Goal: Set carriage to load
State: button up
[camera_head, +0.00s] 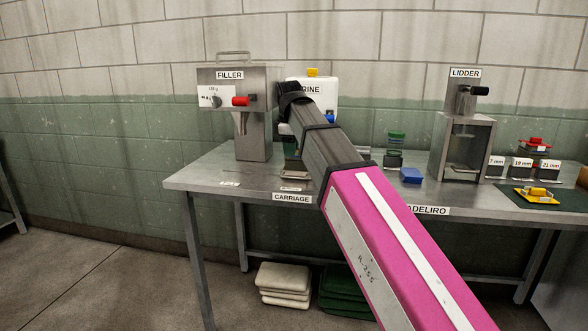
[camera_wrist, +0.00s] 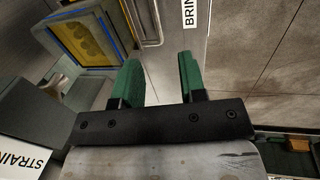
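The CARRIAGE label (camera_head: 292,198) is on the front edge of the steel table in the head view. Just behind it lies a small metal piece (camera_head: 294,176), partly beside my arm; I cannot tell which position the carriage is in. My arm reaches across the table toward the white BRINE box (camera_head: 300,91) and hides much of the area behind it. In the wrist view my gripper (camera_wrist: 158,75) has its two green fingers apart, with nothing between them. In the head view the fingers cannot be made out clearly.
The FILLER (camera_head: 256,75) with a red knob stands left of my arm. The LIDDER (camera_head: 461,150), a blue block (camera_head: 411,175) and a green stack (camera_head: 396,142) are right of it. A yellow-windowed frame (camera_wrist: 80,38) and a STRAIN label (camera_wrist: 25,155) show in the wrist view.

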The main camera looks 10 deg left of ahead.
aim_at(292, 177)
jog(key=f, duration=0.3)
jog(key=w+f, duration=0.1)
jog(key=f, duration=0.2)
jog(key=w+f, duration=0.1)
jog(key=f, duration=0.3)
jog(key=shift+w+a, duration=0.1)
jog(key=shift+w, duration=0.15)
grip_shut()
